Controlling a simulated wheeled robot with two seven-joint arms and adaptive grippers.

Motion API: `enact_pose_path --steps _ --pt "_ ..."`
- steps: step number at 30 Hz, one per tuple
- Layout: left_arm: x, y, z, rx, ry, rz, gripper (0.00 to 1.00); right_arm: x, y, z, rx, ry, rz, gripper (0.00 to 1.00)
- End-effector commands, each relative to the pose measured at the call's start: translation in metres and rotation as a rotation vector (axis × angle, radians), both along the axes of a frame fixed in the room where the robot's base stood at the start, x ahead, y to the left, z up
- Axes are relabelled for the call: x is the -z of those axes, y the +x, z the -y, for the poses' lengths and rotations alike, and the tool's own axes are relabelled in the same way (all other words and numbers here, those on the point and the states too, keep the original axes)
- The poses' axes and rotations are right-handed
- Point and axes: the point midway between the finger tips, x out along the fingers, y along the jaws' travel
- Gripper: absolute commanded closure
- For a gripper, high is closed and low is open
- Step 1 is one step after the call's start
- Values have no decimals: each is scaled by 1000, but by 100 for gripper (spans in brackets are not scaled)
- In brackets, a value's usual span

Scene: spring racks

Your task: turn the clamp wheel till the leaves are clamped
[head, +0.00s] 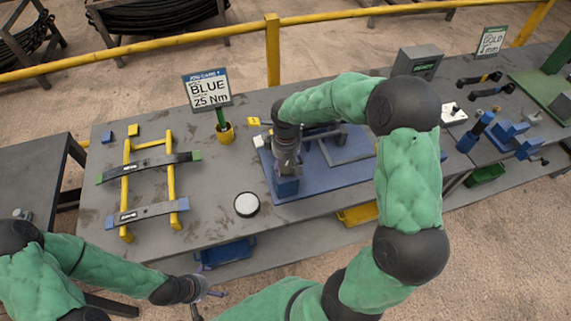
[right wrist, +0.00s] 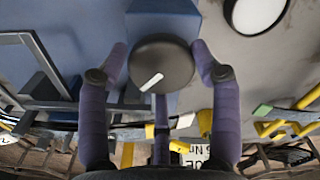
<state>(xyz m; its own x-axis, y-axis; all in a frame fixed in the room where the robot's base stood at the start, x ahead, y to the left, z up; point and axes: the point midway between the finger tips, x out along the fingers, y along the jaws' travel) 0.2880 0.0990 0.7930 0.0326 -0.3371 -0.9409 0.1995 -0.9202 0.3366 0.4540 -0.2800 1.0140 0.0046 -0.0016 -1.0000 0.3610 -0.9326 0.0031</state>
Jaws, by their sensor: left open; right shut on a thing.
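The clamp wheel (right wrist: 160,65) is a black round knob with a white mark, shown in the right wrist view. My right gripper (right wrist: 160,58) has its two purple fingers on either side of the wheel, shut on it. In the head view my right gripper (head: 287,165) reaches down over the blue clamp block (head: 287,187) and hides the wheel. The block stands on a blue base plate (head: 330,178) with a grey frame. Leaves inside the clamp cannot be made out clearly. My left gripper (head: 208,289) is open and empty off the bench's front edge.
A yellow rack (head: 128,190) at the left holds two dark leaves, one green-ended (head: 150,167), one blue-ended (head: 148,212). A "BLUE 25 Nm" sign (head: 207,90) stands in a yellow pot. A white-topped round disc (head: 246,204) lies on the bench. Blue fixtures (head: 505,135) stand right.

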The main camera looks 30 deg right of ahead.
Motion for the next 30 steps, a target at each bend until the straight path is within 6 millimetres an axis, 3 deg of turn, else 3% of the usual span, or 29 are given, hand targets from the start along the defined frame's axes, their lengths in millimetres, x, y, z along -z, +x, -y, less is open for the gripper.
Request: enact_pose_path --steps 1,16,17,19,30 --pt "1 0 0 0 0 0 0 6 -8 -1 7 0 -25 68" --pt "1 0 0 0 0 0 0 6 -8 -2 26 1 -27 68" --pt "1 0 0 0 0 0 0 7 -8 -2 26 1 -27 33" --pt "1 0 0 0 0 0 0 6 -8 -2 25 1 -26 13" --pt "1 0 0 0 0 0 0 0 -3 -1 27 0 -11 13"
